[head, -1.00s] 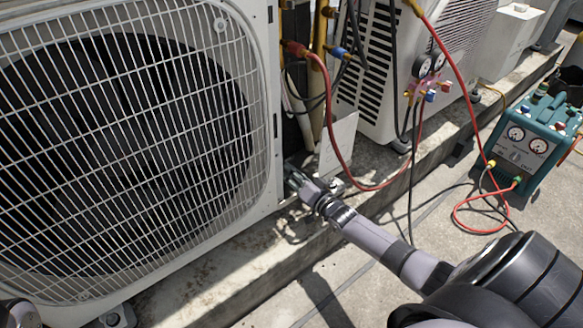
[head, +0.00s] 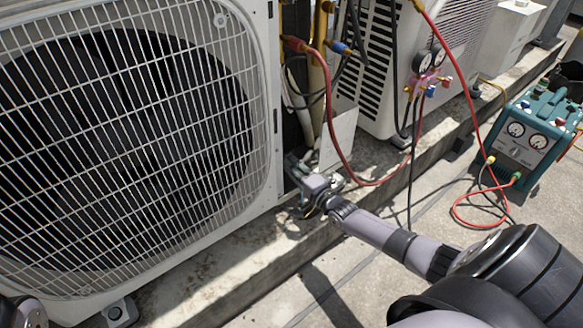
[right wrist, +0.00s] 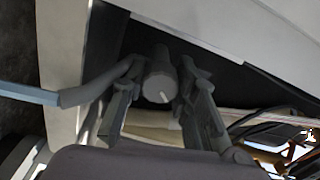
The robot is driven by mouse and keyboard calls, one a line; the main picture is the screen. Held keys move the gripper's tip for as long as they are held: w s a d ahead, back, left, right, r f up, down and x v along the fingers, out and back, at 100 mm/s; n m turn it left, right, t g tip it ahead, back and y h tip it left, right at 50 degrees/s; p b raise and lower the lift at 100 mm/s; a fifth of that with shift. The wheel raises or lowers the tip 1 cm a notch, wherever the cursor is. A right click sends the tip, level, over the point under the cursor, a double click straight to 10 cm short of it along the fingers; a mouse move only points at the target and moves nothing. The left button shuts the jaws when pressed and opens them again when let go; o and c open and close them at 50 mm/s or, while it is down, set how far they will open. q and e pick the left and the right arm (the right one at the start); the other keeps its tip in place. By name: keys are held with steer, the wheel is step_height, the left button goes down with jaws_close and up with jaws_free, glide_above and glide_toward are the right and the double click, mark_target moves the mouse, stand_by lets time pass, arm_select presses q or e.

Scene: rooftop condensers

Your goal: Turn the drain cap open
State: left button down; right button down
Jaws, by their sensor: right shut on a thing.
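The drain cap (right wrist: 158,86) is a grey round cap with a pale mark on its face, at the middle of the right wrist view, under the edge of a condenser casing. My right gripper (right wrist: 158,92) has a finger on either side of the cap and is shut on it. In the head view my right gripper (head: 306,180) is at the lower right corner of the large condenser (head: 276,130); the cap is hidden there. Only a small part of my left arm (head: 28,312) shows at the lower left corner, and its gripper is out of view.
A red hose (head: 335,130) hangs just behind my right gripper, beside a pale panel (head: 338,138). A gauge manifold (head: 425,72) hangs by the second condenser (head: 372,60). A teal recovery machine (head: 537,135) stands on the roof at right. The concrete ledge (head: 215,262) is clear in front.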

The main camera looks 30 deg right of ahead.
steer(key=shift+m, duration=0.3)
steer(key=c, duration=1.2)
jaws_free()
steer(key=shift+c, duration=0.2)
steer(key=s+d, duration=0.1)
steer(key=s, duration=1.1)
